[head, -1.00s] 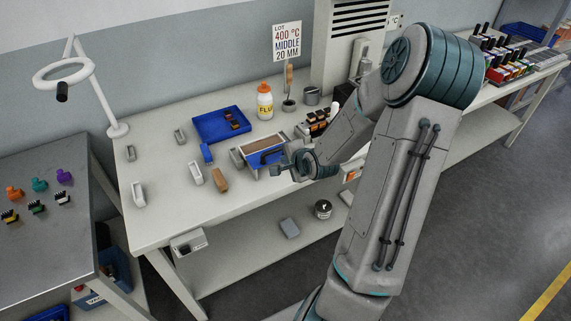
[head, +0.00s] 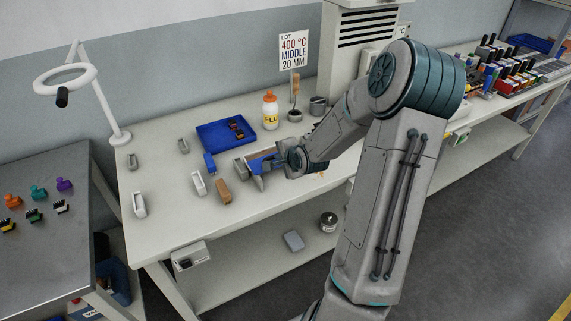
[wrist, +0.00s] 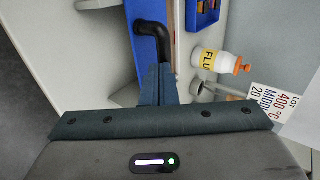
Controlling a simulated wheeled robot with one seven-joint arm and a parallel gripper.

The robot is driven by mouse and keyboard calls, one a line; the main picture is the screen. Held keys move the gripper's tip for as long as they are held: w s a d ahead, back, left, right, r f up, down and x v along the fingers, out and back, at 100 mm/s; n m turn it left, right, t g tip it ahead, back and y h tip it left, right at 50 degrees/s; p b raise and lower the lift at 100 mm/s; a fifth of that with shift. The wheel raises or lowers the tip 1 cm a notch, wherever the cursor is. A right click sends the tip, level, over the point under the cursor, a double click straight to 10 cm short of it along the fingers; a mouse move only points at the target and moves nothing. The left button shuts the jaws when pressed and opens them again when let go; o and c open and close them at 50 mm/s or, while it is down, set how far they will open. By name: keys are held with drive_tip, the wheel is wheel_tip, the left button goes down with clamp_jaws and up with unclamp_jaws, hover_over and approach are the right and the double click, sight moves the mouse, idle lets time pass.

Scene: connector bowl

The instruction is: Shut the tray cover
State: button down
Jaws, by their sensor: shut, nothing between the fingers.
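The tray cover (wrist: 143,18) is a blue panel with a black bent handle (wrist: 152,38) in the wrist view. My gripper (head: 259,165) is shut and empty, at the cover. In the wrist view its fingertips (wrist: 158,72) are close to the handle's end; I cannot tell whether they touch. How far the cover stands open is unclear.
A blue bin (head: 213,135) with dark parts and a white bottle (head: 270,112) stand behind the tray. A tan block (head: 223,192) and a white holder (head: 198,184) lie to its left. A ring lamp (head: 65,80) stands at the far left.

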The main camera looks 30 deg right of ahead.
drive_tip(key=w, duration=0.4)
drive_tip(key=shift+w+a+f, duration=0.1)
drive_tip(key=shift+w, duration=0.25)
drive_tip(key=shift+r, duration=0.2)
drive_tip(key=s+f+p+v, duration=0.1)
drive_tip(key=p+v, duration=0.2)
drive_tip(key=v, duration=1)
drive_tip(key=shift+s, duration=0.35)
drive_tip(key=shift+f, duration=0.15)
